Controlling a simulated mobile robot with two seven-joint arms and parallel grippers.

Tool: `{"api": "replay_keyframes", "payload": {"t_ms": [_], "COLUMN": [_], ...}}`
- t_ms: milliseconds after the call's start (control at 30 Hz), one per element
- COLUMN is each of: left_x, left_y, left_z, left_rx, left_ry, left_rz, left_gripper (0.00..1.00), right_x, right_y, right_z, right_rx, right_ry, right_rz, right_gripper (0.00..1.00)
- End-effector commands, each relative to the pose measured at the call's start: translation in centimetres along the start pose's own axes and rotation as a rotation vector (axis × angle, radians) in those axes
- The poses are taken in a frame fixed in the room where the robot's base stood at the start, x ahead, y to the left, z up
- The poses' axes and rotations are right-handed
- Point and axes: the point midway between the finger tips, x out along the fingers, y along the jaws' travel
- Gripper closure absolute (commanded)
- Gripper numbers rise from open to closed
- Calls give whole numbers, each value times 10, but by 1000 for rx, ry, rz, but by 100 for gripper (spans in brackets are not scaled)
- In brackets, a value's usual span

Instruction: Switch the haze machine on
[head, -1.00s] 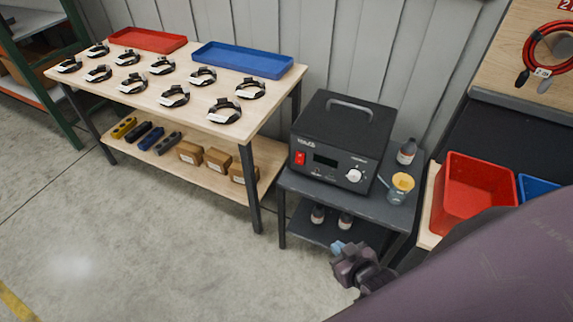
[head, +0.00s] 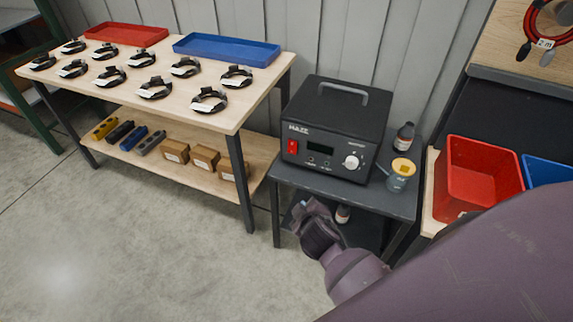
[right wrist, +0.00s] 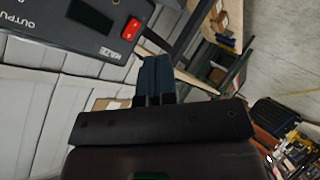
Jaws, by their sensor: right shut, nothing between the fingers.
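The haze machine (head: 345,112) is a black box with a grey top handle, standing on a small dark table. Its red rocker switch (head: 292,146) is at the left of the front panel, beside a dark display; a white knob (head: 351,162) is at the right. The right wrist view shows the machine's panel (right wrist: 60,22) and red switch (right wrist: 131,29) at upper left. My right gripper (right wrist: 155,75) is shut and empty, its fingertips apart from the switch. In the head view, my right wrist is below the machine, its fingertips not clear. My left gripper is not in view.
The small table (head: 385,203) also holds a dark bottle (head: 404,137) and a cup with a yellow top (head: 401,172). A wooden table (head: 140,70) with several strap loops and two trays stands left. A red bin (head: 480,175) is at right.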

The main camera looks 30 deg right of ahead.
Motion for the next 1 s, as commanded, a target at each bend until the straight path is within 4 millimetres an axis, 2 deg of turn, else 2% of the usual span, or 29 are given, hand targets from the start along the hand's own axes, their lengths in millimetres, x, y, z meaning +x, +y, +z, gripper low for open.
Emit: {"api": "replay_keyframes", "payload": {"t_ms": [33,100,300,400,533,700,1000], "left_x": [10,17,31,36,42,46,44], "left_y": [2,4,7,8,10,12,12], "left_z": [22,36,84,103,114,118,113], "left_rx": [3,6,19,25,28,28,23], "left_ry": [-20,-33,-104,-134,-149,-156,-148], "left_rz": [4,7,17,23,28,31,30], "left_gripper": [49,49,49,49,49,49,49], "right_x": [25,48,101,118,130,134,133], "right_y": [-13,-15,-24,-27,-29,-28,-24], "right_z": [0,-8,-34,-49,-66,-80,-85], "right_rx": [-62,-146,-355,-435,-502,-538,-538], "right_ry": [-31,-73,-194,-245,-290,-315,-316], "right_rz": [35,101,304,402,503,577,591], "right_gripper": [100,100,100,100,100,100,100]}}
